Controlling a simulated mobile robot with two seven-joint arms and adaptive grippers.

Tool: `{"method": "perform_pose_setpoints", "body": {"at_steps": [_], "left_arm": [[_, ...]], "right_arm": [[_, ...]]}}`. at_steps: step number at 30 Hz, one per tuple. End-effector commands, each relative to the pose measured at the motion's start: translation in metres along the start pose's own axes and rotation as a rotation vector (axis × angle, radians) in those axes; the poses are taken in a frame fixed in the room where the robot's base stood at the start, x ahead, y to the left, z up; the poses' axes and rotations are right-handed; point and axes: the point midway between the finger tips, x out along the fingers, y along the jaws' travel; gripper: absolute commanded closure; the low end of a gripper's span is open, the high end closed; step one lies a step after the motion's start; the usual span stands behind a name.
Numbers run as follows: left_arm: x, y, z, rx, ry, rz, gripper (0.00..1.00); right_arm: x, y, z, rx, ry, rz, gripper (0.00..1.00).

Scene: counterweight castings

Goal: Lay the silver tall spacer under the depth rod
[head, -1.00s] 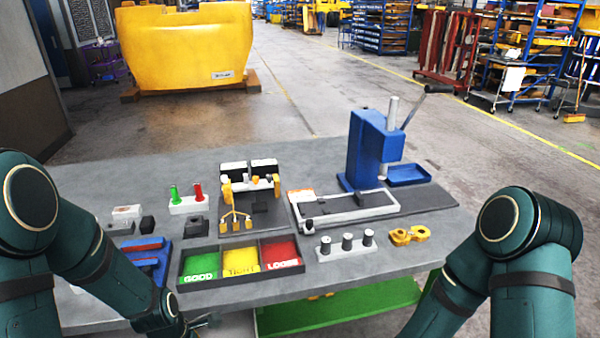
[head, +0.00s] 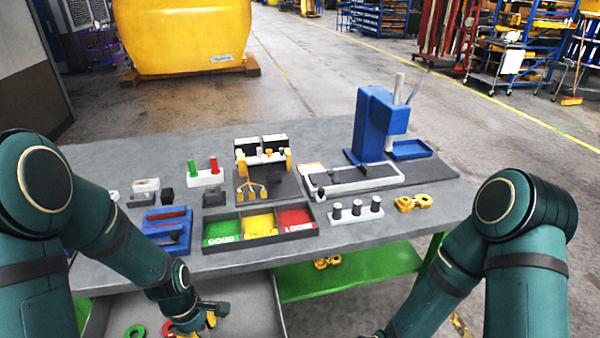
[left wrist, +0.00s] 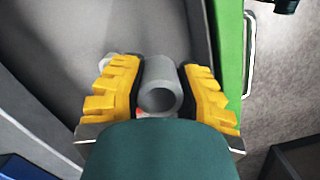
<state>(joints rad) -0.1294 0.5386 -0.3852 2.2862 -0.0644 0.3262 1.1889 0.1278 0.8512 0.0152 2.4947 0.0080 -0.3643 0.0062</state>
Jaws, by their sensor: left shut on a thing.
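A grey hollow cylinder (left wrist: 160,88), which looks like the silver tall spacer, sits between the yellow fingers of my left gripper (left wrist: 161,92) in the left wrist view. The fingers are shut on its sides, with its open end facing the camera. In the head view my left gripper (head: 204,318) is low, over the grey drawer (head: 262,308) in front of the table; the cylinder is hard to make out there.
The drawer holds a green ring (head: 135,331) and a red ring (head: 168,327). On the table (head: 340,243) stand a sorting tray (head: 262,239), a white base with dark-topped pegs (head: 355,211), a yellow part (head: 413,203) and a blue holder (head: 168,226). A green shelf (head: 380,268) lies below.

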Motion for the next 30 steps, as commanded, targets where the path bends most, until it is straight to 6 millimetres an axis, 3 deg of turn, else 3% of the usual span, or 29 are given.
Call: {"method": "perform_pose_setpoints", "body": {"at_steps": [9,15,21,30], "left_arm": [[-0.014,0.029,0.022,0.748,0.003,-0.102,1.00],[-0.022,0.041,0.032,1.121,-0.009,-0.165,1.00],[-0.027,0.047,0.036,1.295,-0.018,-0.198,1.00],[-0.027,0.047,0.036,1.316,-0.022,-0.201,1.00]], "right_arm": [[0.000,0.000,0.001,-0.001,-0.001,0.000,0.53],[0.000,0.000,0.000,-0.001,-0.001,0.000,0.53],[0.000,0.000,0.000,-0.001,-0.001,0.000,0.53],[0.000,0.000,0.000,-0.001,-0.001,0.000,0.53]]}}
